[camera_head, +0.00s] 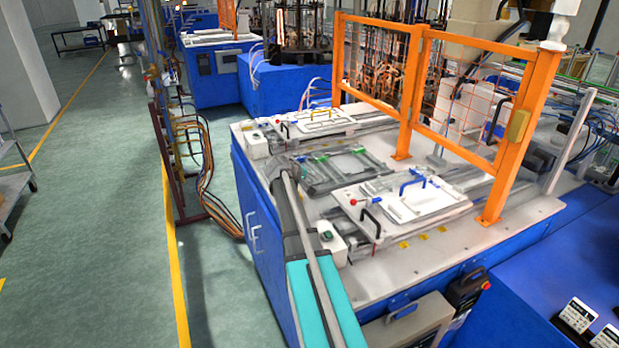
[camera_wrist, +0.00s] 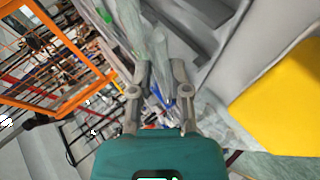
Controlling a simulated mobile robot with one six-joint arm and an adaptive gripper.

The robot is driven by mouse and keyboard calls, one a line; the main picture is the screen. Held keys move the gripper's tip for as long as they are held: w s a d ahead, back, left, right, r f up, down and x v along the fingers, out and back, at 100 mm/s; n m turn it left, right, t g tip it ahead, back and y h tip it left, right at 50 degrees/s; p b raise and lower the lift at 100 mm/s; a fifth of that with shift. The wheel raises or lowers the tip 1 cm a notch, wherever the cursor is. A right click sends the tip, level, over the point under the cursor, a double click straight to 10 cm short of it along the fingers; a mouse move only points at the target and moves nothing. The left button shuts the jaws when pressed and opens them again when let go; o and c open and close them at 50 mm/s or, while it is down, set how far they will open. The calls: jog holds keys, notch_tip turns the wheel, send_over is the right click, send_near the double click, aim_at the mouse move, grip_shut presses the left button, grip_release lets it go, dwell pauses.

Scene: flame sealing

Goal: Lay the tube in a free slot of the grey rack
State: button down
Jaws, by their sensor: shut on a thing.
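In the wrist view, my gripper (camera_wrist: 161,76) is shut on the tube (camera_wrist: 158,48), a clear, glassy piece running up between the fingers. Blue shows at its lower end. In the head view, my arm reaches over the workbench and the gripper end (camera_head: 284,166) is at the left of the grey rack (camera_head: 323,187). The tube cannot be made out there. The rack lies on the bench between two white plates, and pieces with green ends lie in it. Which slots are free is too small to tell.
A white plate with black and blue handles (camera_head: 408,204) lies in front of the rack, another white plate (camera_head: 316,122) behind it. An orange mesh guard (camera_head: 409,90) stands along the bench's right side. A yellow surface (camera_wrist: 285,100) fills the wrist view's right side. Floor left of the bench is open.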

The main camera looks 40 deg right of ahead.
jog(key=shift+f+b, duration=1.05)
jog(key=shift+f, duration=0.2)
jog(key=shift+f, duration=0.25)
dwell(0.3)
jog(key=c, duration=0.5)
grip_release()
jog(key=shift+r, duration=0.15)
dwell(0.7)
